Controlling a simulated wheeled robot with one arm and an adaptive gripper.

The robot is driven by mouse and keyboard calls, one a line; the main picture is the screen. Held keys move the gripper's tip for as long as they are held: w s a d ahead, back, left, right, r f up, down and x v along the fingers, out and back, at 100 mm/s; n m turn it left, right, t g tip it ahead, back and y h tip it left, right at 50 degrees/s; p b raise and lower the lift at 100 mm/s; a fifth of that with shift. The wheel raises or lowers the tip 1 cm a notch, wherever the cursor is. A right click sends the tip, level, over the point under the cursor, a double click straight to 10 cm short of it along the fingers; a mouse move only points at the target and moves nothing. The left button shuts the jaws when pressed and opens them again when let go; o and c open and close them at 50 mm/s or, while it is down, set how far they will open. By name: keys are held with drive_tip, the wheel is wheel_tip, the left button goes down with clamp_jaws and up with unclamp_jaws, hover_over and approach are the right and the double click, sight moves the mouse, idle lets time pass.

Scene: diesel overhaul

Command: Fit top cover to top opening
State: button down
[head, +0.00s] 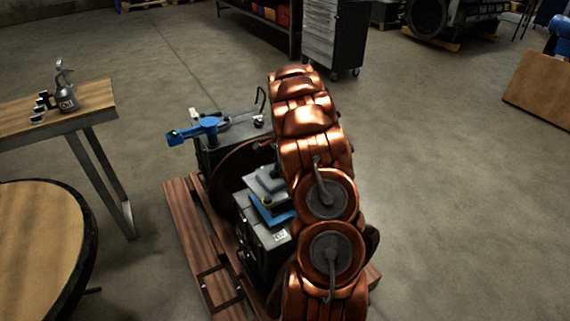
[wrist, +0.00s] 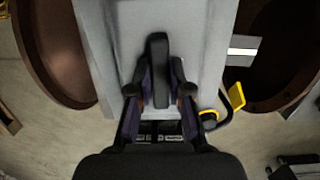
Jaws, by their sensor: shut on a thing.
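The top cover (wrist: 208,40) appears in the wrist view as a wide, flat grey plate with a raised dark handle (wrist: 158,55). My gripper (wrist: 157,92) is shut on this handle, one finger on each side. In the head view my copper-coloured arm hides most of the gripper and part of the engine (head: 262,232). A small grey plate-like part (head: 266,183) shows beside the arm above the engine, with a blue piece just below it. I cannot tell whether the cover touches the engine. The top opening is not clearly visible.
The engine stands on a reddish-brown wooden pallet (head: 190,230). A blue lever (head: 195,130) sticks out at its far left.

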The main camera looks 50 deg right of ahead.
drive_tip(key=shift+s+d+f+m, duration=0.2)
drive_tip(key=shift+s+d+m, duration=0.2)
drive_tip(key=shift+s+d, duration=0.25)
wheel_tip(320, 180, down, 7)
drive_tip(key=shift+w+b, duration=0.15)
drive_tip(key=shift+b, duration=0.3)
drive_tip(key=shift+r, duration=0.1)
drive_tip(key=shift+a+b, duration=0.15)
drive_tip(key=shift+b, duration=0.2)
drive_tip(key=shift+f+b, duration=0.3)
drive_tip(key=shift+f, duration=0.6)
idle(1.1)
idle(0.5)
drive_tip(key=c, duration=1)
unclamp_jaws()
drive_tip(key=shift+r, duration=0.1)
